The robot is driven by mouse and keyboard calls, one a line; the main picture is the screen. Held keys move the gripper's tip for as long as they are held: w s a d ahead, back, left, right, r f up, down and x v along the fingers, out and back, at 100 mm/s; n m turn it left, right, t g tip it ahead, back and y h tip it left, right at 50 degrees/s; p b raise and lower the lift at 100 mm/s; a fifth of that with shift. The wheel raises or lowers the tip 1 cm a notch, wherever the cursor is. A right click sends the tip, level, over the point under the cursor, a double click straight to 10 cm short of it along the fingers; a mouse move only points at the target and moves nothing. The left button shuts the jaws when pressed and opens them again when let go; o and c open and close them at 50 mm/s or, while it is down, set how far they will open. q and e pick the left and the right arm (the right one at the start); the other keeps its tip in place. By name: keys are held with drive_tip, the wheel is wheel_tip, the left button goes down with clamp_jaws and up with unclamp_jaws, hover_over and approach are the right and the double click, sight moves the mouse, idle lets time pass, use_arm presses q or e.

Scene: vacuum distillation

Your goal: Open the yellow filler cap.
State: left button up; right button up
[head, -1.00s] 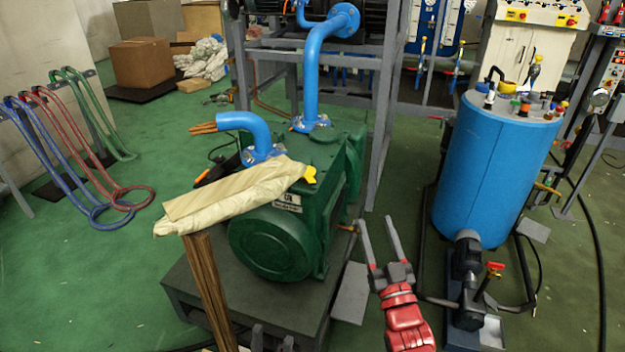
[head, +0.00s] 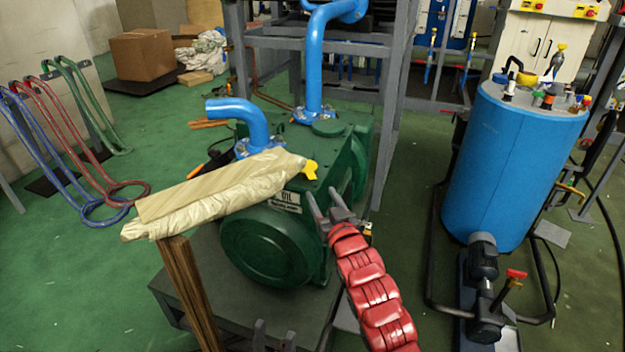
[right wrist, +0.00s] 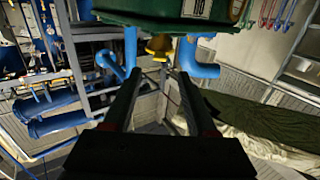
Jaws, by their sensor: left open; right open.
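The beige bundle (head: 215,196) lies beside the cap, over a wooden post (head: 190,290). Blue pipes (head: 315,75) rise from the pump's top. A grey frame (head: 388,120) stands behind. A blue tank (head: 512,165) stands right, with green floor between it and the pump.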

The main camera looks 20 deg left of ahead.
sight(313, 177)
drive_tip(key=shift+b+x, duration=0.9)
drive_tip(key=shift+x, duration=3.5)
drive_tip(key=shift+f, duration=0.1)
drive_tip(key=shift+d, duration=0.1)
clamp_jaws()
